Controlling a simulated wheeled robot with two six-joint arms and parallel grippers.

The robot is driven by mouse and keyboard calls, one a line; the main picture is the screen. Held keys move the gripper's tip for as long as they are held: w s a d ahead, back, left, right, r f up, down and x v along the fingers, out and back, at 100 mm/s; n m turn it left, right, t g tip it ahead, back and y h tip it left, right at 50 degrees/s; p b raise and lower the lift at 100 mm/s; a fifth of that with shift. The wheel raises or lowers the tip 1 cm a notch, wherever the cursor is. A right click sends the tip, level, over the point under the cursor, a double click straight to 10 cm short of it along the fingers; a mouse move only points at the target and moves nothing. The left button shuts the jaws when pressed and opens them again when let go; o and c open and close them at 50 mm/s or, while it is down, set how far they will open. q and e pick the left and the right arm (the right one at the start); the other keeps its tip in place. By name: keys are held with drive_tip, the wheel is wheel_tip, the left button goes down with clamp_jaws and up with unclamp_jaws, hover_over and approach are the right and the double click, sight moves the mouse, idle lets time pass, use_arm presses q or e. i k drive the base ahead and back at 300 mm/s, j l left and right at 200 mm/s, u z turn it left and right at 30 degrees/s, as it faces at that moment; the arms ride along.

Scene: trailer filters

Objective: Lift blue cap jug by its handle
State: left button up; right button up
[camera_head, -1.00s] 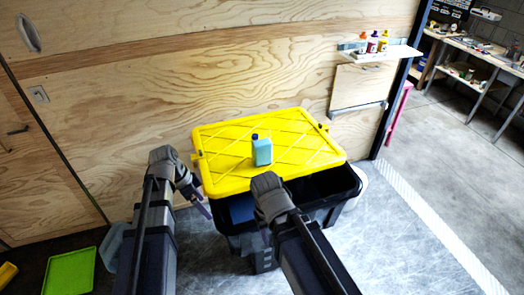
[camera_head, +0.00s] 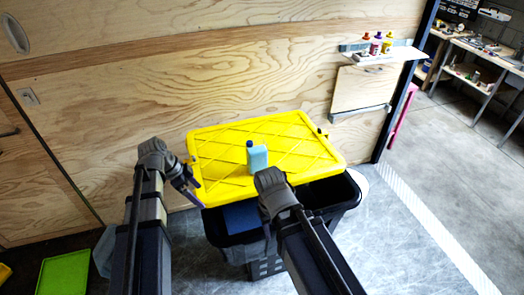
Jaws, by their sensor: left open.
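The blue cap jug (camera_head: 258,159) is light blue with a dark blue cap. It stands upright on the yellow lid (camera_head: 225,150) of a black bin (camera_head: 340,195). Its handle is too small to make out. My left gripper (camera_head: 191,190) is open and empty at the lid's left edge, left of the jug and apart from it. My right arm reaches up from the bottom, its wrist at the lid's front edge, just below the jug. The right gripper's fingers are hidden behind that wrist.
The lid sits back, leaving the bin's front partly open. A plywood wall (camera_head: 200,80) stands close behind. Small bottles (camera_head: 376,44) sit on a wall shelf (camera_head: 385,55) at upper right. A green tray (camera_head: 63,272) lies on the floor at lower left. The right floor is clear.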

sight(257, 152)
drive_tip(key=i+l, duration=0.85)
drive_tip(key=i, duration=0.15)
